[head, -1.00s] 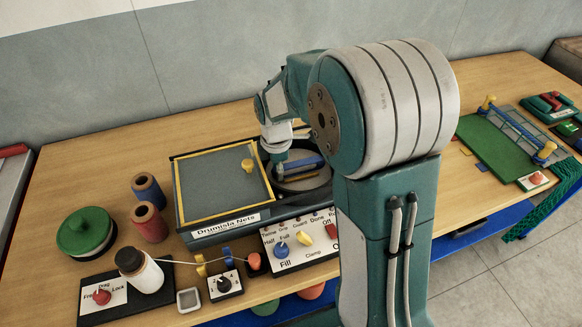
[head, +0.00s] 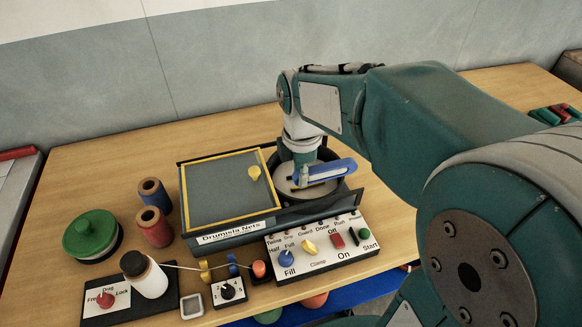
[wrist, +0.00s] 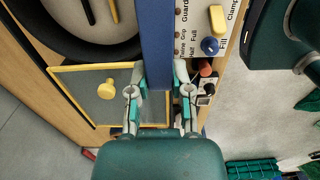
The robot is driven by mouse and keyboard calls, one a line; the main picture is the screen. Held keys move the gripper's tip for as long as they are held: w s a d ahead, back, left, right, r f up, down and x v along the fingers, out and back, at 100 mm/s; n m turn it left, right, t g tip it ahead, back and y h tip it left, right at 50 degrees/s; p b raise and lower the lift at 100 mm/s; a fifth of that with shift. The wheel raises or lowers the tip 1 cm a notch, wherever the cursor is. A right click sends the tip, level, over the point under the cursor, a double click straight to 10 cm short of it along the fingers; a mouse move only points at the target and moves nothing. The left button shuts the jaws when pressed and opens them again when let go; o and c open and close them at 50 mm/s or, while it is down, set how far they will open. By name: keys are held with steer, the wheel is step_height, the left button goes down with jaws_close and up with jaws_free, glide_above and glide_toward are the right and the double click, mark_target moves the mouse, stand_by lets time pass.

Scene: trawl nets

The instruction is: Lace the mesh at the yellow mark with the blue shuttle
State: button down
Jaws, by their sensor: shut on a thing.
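The blue shuttle (head: 328,172) is in my gripper (head: 302,178), above the round black-rimmed well (head: 345,192) of the bench machine. In the wrist view the blue shuttle (wrist: 157,45) runs up between the two fingers of my gripper (wrist: 160,75), which are shut on it. It lies over the machine's edge there, with the well's rim to its left. The mesh and the yellow mark cannot be made out in the current head view; my arm covers much of the right side of the bench.
The machine has a yellow-framed lid (head: 222,190) with a yellow knob. A control panel (head: 318,246) stands in front. Bare bench lies behind the machine.

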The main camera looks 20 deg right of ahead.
steer(key=s, duration=0.1)
steer(key=s+r, duration=0.1)
steer(key=s, duration=0.1)
steer(key=s+r, duration=0.1)
steer(key=s, duration=0.1)
steer(key=shift+d, duration=0.2)
